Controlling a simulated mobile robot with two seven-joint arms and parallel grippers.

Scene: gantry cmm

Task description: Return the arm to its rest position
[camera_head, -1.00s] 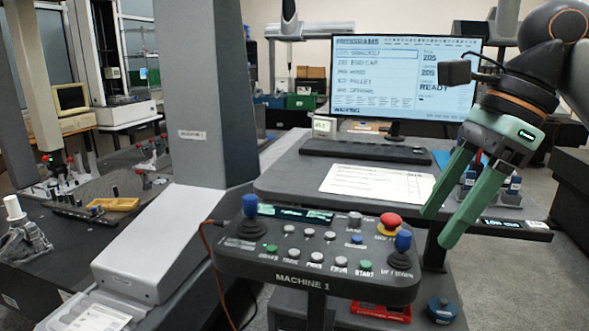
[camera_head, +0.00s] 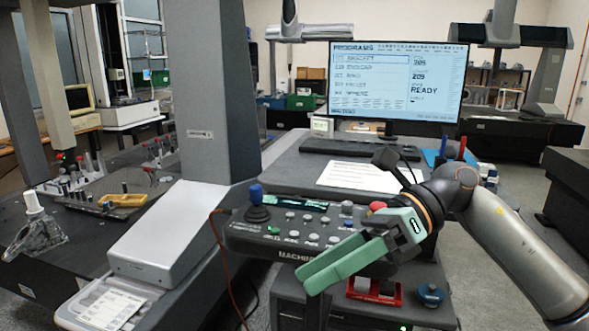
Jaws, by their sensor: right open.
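My right arm (camera_head: 515,250) comes in from the lower right. My right gripper (camera_head: 312,272) has green fingers and points left, in front of the control panel (camera_head: 240,237). It is open with nothing between its fingers. The gripper and wrist hide the right part of the panel, and only part of the red stop button (camera_head: 377,206) shows. The blue-topped joystick (camera_head: 256,194) at the panel's left stays in view. My left gripper is not in view.
A monitor (camera_head: 396,80) and keyboard (camera_head: 357,150) stand on the desk behind, with a paper sheet (camera_head: 365,177) in front. Below the gripper are a red tray (camera_head: 362,294) and a blue round knob (camera_head: 430,294). A grey machine column (camera_head: 205,100) rises at left.

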